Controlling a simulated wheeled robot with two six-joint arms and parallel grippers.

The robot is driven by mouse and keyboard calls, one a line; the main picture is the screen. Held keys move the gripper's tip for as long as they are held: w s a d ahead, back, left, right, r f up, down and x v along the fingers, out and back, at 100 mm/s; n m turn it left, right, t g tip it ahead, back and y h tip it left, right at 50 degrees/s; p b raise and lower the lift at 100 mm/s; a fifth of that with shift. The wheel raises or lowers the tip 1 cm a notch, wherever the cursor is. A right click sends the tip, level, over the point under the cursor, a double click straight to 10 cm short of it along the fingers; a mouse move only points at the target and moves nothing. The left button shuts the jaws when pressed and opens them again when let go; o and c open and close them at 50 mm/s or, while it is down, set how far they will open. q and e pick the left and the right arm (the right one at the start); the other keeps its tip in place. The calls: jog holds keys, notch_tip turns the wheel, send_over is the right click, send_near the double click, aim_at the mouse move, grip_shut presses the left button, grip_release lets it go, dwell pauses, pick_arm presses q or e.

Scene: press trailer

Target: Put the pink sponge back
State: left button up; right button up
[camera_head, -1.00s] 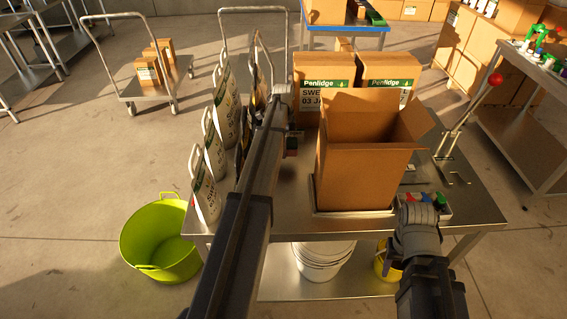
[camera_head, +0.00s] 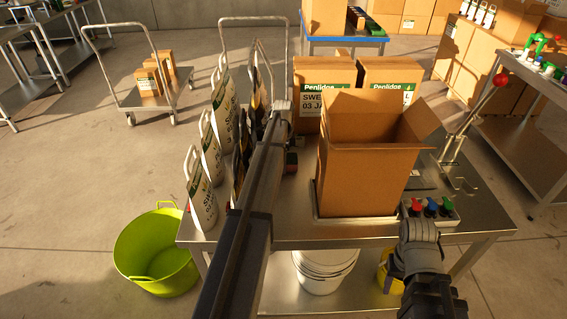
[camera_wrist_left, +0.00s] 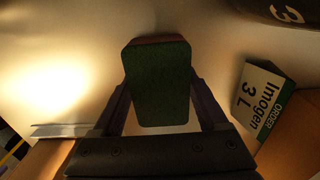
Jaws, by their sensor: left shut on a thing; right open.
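The pink sponge (camera_wrist_left: 157,85) shows in the left wrist view as a block with a dark green face toward the camera and a thin reddish edge at its top. My left gripper (camera_wrist_left: 158,108) is shut on it, one finger at each side. In the head view the sponge (camera_head: 291,162) is a small green and reddish patch by the end of my left arm, over the steel table (camera_head: 300,232) between the bags and the open carton. My right gripper (camera_head: 418,232) is at the table's front right, its fingers hard to make out. No place for the sponge is clearly visible.
An open carton (camera_head: 365,180) stands mid-table, two labelled boxes (camera_head: 323,72) behind it. White bags (camera_head: 200,190) line the left edge. A block with coloured knobs (camera_head: 432,209) and a red-balled lever (camera_head: 480,105) are at the right. A lime tub (camera_head: 155,250) is on the floor.

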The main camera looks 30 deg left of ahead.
pick_arm(q)
jog(key=shift+f, duration=0.25)
jog(key=o, duration=1.1)
jog(key=shift+r, duration=0.1)
notch_tip(320, 180, up, 12)
jog(key=p, duration=1.2)
jog(key=shift+r, duration=0.15)
